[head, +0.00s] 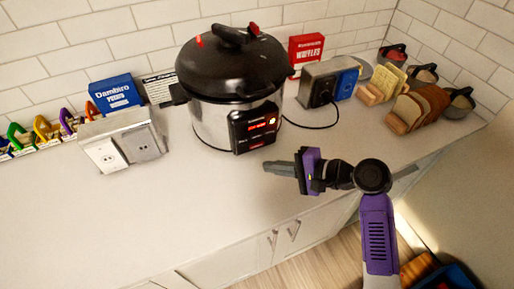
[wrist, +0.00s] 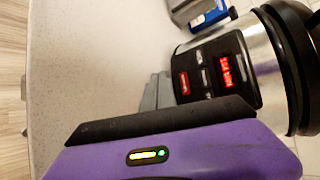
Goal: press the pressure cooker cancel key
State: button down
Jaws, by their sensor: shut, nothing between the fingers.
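The pressure cooker (head: 238,75) stands on the counter, with a black lid and a steel body. Its black control panel (head: 254,127) faces the front and has lit red and yellow parts. In the wrist view the panel (wrist: 216,78) shows a red display, several grey keys and a lit red key; the labels are too small to read, so I cannot tell which is cancel. My gripper (head: 271,167) is shut and empty, in front of and slightly below the panel. In the wrist view my fingertips (wrist: 160,91) appear close to the panel's edge; contact cannot be told.
A toaster (head: 328,83) with a cord stands right of the cooker. A white and grey box (head: 123,139) and a blue box (head: 116,94) stand left. The front left counter (head: 110,220) is clear.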

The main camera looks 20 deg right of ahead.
aim_at(257, 145)
jog(key=w, duration=0.3)
jog(key=shift+w, duration=0.7)
jog(key=shift+w+r, duration=0.1)
dwell(1.5)
jog(key=shift+w, duration=0.3)
jog(key=shift+w, duration=0.3)
dwell(0.6)
jog(key=shift+s+p, duration=0.1)
jog(key=shift+p, duration=0.25)
jog(key=shift+s+p, duration=0.45)
jog(key=shift+s, duration=0.15)
